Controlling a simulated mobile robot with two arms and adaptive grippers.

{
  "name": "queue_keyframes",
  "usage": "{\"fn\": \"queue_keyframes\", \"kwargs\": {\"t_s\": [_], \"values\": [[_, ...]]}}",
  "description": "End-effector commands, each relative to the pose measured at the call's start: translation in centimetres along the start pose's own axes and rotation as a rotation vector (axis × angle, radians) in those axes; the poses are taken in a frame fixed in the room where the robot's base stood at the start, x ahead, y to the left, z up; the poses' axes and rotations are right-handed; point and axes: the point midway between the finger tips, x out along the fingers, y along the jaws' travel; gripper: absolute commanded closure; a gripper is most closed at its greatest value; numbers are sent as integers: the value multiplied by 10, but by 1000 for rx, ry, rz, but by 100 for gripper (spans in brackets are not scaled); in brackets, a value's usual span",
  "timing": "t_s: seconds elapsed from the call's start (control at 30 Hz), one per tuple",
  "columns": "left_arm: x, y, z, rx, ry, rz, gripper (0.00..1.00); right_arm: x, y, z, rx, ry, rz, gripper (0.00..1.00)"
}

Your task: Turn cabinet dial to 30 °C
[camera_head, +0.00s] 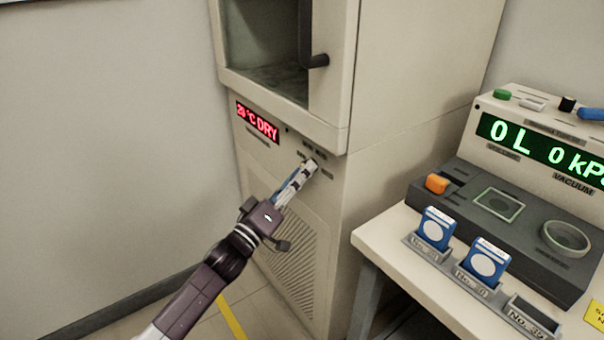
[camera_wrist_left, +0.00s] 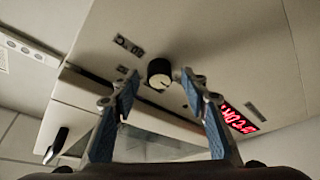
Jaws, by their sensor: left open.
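The cabinet (camera_head: 395,70) stands at the centre of the head view, with a red display (camera_head: 257,122) that seems to read 20 °C DRY. My left gripper (camera_head: 308,168) reaches up to the cabinet's front panel and hides the dial there. In the left wrist view, the black dial (camera_wrist_left: 159,72) with a pale pointer mark sits just ahead of my left gripper (camera_wrist_left: 160,82). Its blue-padded fingers are open, one on each side of the dial, with gaps to it. The display also shows there (camera_wrist_left: 238,117), upside down. My right gripper is not in view.
A table (camera_head: 375,240) at the right holds a dark console (camera_head: 500,200) with a green display (camera_head: 540,150). A grey rack (camera_head: 425,248) on it carries blue-and-white cartridges (camera_head: 437,228). The cabinet's door handle (camera_head: 308,35) juts out above the panel. Floor shows at lower left.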

Motion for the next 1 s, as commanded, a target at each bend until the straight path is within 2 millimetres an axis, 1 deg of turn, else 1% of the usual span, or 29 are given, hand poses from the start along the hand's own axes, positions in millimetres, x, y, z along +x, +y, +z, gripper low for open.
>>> {"fn": "queue_keyframes", "kwargs": {"t_s": [0.03, 0.1, 0.4, 0.77, 0.8, 1.0], "values": [[5, 0, 0, 1, 0, 1, 58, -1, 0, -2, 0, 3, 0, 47], [9, 0, 0, 1, 0, 0, 58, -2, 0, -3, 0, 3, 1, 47], [11, 0, 0, 1, -1, -1, 58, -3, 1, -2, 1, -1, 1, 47], [11, 0, 0, 1, 0, -1, 98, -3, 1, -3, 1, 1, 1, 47], [11, 0, 0, 1, 0, -1, 100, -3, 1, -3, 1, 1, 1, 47], [10, -1, 0, 16, 0, 4, 100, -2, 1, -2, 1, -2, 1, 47]]}}
